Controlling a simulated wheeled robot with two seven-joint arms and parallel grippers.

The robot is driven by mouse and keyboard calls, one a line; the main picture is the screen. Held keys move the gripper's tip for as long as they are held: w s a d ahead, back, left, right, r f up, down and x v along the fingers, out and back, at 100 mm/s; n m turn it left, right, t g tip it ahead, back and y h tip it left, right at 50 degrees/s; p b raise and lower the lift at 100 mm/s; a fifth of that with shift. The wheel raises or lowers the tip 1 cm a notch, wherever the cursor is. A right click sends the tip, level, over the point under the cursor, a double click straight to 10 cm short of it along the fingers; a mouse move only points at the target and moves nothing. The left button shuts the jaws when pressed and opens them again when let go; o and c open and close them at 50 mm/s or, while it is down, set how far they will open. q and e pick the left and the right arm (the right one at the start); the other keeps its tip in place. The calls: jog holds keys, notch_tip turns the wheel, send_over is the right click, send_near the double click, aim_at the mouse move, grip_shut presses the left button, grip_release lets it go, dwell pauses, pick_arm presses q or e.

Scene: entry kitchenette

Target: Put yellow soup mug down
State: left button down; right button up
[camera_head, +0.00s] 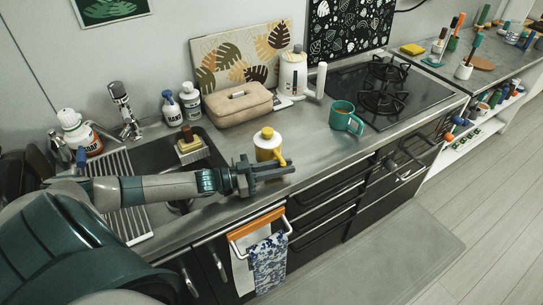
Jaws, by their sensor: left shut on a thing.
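My right gripper is not in view.
A teal mug (346,118) stands to the right, before the gas hob (385,90). The sink (160,160) lies left. Counter between the yellow and teal mugs is clear.

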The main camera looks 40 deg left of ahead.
aim_at(284, 162)
pick_arm(q)
jog(key=shift+r, duration=0.2)
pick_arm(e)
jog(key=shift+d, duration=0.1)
